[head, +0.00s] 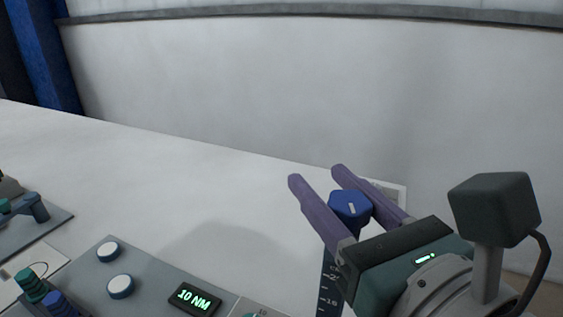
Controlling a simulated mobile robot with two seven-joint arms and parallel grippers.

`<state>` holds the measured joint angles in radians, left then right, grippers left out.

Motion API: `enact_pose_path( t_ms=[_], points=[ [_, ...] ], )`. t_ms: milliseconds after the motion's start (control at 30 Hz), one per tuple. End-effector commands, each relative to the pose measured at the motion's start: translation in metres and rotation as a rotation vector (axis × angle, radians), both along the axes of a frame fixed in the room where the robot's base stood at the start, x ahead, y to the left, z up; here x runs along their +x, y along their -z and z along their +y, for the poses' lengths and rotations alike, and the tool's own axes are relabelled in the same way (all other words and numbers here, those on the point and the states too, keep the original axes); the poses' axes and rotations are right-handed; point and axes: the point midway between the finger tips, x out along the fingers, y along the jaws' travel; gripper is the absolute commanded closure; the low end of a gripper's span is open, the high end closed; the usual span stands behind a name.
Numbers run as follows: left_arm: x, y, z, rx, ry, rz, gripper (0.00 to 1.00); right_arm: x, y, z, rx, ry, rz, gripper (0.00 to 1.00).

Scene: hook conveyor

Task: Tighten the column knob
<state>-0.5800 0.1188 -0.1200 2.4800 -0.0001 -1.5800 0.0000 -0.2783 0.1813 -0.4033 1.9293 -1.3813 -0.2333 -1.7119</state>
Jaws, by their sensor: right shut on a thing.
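The blue column knob (350,206) sits on top of a dark column with a white scale (329,287), right of centre in the head view. It has a white mark on its top. My right gripper (317,175) reaches in from the lower right, its two purple fingers on either side of the knob. It is shut on the knob, with the fingertips extending past it. Part of the column is hidden by the gripper body. My left gripper is not in view.
A grey panel (150,277) at the lower left carries two white-topped buttons (108,252) and a display (195,299) reading "10 NM". Green and blue ribbed posts (33,286) stand at the left edge. A dark blue fixture (38,208) sits further back. The white table behind is clear.

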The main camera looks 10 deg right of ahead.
Motion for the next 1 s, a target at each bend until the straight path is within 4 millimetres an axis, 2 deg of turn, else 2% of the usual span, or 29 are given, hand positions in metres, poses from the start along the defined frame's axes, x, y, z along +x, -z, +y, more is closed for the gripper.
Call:
enact_pose_path(
  t_ms=[400, 1000],
  points=[
    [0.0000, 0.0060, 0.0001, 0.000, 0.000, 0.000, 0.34, 0.0011, -0.0001, -0.0059, 0.002, 0.216, -0.002, 1.00],
    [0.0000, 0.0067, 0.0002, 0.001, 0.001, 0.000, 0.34, 0.0012, -0.0002, -0.0078, -0.001, 0.257, -0.002, 1.00]
  ],
)
